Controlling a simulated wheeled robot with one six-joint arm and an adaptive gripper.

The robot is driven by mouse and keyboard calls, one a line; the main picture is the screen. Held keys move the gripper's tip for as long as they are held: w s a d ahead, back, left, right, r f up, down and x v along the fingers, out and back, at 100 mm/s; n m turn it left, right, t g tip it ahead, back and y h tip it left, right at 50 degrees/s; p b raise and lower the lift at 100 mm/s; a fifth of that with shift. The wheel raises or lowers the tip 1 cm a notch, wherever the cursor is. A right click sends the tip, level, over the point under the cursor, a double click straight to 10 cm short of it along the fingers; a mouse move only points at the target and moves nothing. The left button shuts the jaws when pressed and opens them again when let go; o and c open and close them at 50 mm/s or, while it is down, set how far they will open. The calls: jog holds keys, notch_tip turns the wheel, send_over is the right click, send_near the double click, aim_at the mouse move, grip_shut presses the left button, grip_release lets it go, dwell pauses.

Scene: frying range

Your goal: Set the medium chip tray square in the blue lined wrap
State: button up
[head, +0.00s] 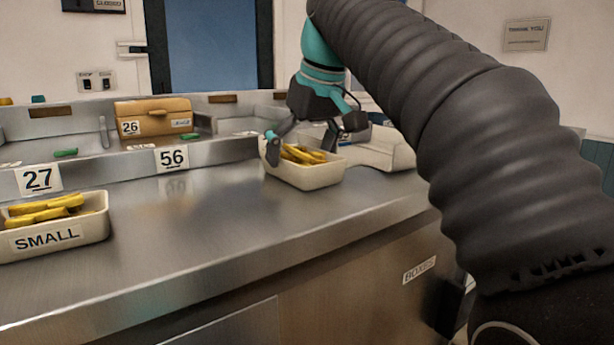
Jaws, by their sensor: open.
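A cream tray of yellow chips (306,178) sits on the steel counter, right of centre. No size label shows on it, so I cannot confirm that it is the medium one. My gripper (302,143) is open and points down over this tray, one finger near its left rim and the other towards its far right side. I cannot tell whether the fingers touch it. A blue lined wrap cannot be made out; my arm covers much of the right side.
A tray marked SMALL (45,239) holds chips at the left counter edge. A tan box (153,117) marked 26 sits on the back ledge. The counter between the two chip trays is clear.

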jog(key=shift+f, duration=0.1)
jog(key=c, duration=1.2)
